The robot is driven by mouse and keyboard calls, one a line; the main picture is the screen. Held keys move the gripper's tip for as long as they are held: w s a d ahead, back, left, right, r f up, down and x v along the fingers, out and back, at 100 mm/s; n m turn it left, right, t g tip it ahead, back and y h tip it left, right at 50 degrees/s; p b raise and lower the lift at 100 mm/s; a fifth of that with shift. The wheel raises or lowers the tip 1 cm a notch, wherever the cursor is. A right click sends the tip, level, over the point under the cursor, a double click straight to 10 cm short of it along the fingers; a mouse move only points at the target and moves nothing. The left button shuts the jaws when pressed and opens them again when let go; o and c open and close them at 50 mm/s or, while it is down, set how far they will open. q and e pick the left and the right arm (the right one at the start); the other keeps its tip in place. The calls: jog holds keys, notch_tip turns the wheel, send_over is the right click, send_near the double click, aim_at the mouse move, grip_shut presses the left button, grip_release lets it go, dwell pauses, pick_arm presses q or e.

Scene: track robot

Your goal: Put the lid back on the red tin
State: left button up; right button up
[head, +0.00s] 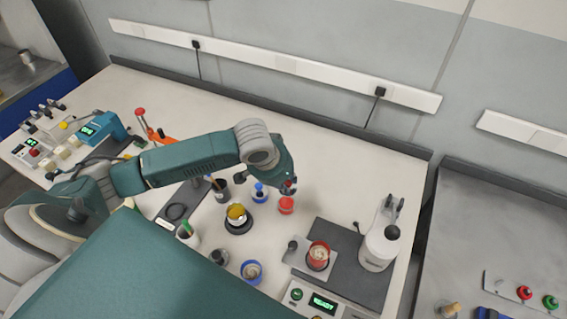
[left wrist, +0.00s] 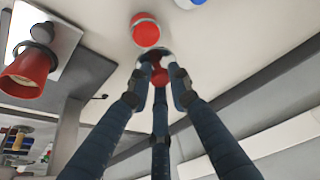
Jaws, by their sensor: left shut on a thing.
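My left gripper (head: 287,187) is above the worktop, its fingers pointing down. In the left wrist view its fingers (left wrist: 160,72) are closed around a small red piece (left wrist: 160,77), which looks like the lid; the fingers hide most of it. An open red tin (head: 318,256) with pale contents stands on a plate to the lower right of the gripper; it also shows at the left of the left wrist view (left wrist: 25,72). A small red container (head: 286,205) stands near the gripper, and shows beyond the fingertips in the wrist view (left wrist: 145,30). My right gripper is out of view.
A blue-lidded container (head: 260,191) and a dark dish with a yellow item (head: 238,216) stand to the left. An open blue tin (head: 251,271) is nearer. A white device (head: 378,248) stands on the dark mat (head: 365,285) at right. The worktop behind is clear.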

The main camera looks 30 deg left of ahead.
aim_at(282, 193)
pick_arm(q)
jog(key=shift+s, duration=0.2)
jog(key=shift+s+f, duration=0.1)
jog(key=shift+f, duration=0.05)
jog(key=shift+s+a+f+b, duration=0.15)
jog(key=shift+f+b, duration=0.2)
jog(key=shift+b, duration=0.25)
jog(key=shift+f+b, duration=0.25)
jog(key=shift+b, duration=0.1)
notch_tip(282, 193, down, 3)
jog(key=b, duration=0.4)
jog(key=shift+f, duration=0.95)
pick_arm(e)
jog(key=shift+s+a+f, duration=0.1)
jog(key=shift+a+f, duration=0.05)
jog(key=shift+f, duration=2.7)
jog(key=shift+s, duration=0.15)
pick_arm(q)
jog(key=shift+r+p, duration=0.1)
jog(key=shift+p, duration=0.45)
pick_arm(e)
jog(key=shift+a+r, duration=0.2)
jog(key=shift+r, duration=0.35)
pick_arm(q)
jog(key=shift+p, duration=0.5)
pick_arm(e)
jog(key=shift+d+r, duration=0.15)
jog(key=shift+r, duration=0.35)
